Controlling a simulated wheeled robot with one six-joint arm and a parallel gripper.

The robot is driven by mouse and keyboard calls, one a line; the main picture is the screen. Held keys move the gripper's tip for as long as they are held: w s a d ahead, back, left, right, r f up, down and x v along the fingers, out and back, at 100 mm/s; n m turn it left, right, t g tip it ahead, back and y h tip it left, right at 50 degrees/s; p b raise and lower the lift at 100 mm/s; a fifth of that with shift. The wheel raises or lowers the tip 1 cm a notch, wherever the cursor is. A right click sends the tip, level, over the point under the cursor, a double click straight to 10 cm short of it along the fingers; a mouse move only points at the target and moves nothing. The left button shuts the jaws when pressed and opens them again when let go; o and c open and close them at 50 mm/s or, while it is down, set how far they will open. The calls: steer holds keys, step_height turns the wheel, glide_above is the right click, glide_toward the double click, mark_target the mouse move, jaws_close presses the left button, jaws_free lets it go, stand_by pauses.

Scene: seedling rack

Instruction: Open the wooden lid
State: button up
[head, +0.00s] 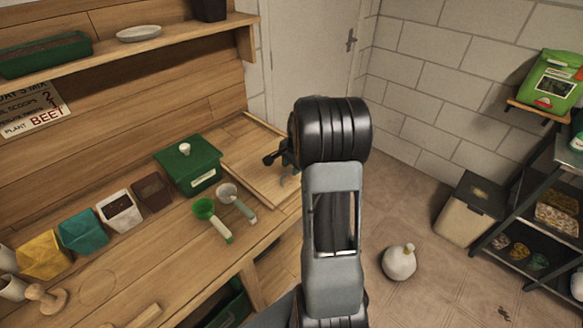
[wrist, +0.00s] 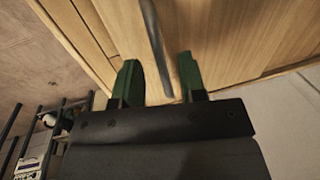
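The wooden lid (head: 262,168) is a pale flat panel at the right end of the bench. It looks closed and flush with the bench top. In the wrist view, light wood (wrist: 220,35) fills the upper part, with a panel edge running along it. A thin grey metal bar, apparently the lid's handle (wrist: 155,45), runs down between the green fingers of my gripper (wrist: 161,84). The fingers are apart, with gaps on both sides of the bar. In the head view, my gripper (head: 283,158) is at the lid's right edge, partly hidden by my arm.
A green box with a white knob (head: 188,166) stands left of the lid. A green scoop (head: 212,218) and a grey scoop (head: 236,202) lie in front. Several pots line the bench. A white round jug (head: 399,262) and a bin (head: 469,210) are on the floor at right.

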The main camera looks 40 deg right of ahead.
steer(key=shift+w+f, duration=0.1)
steer(key=shift+f, duration=0.5)
jaws_close()
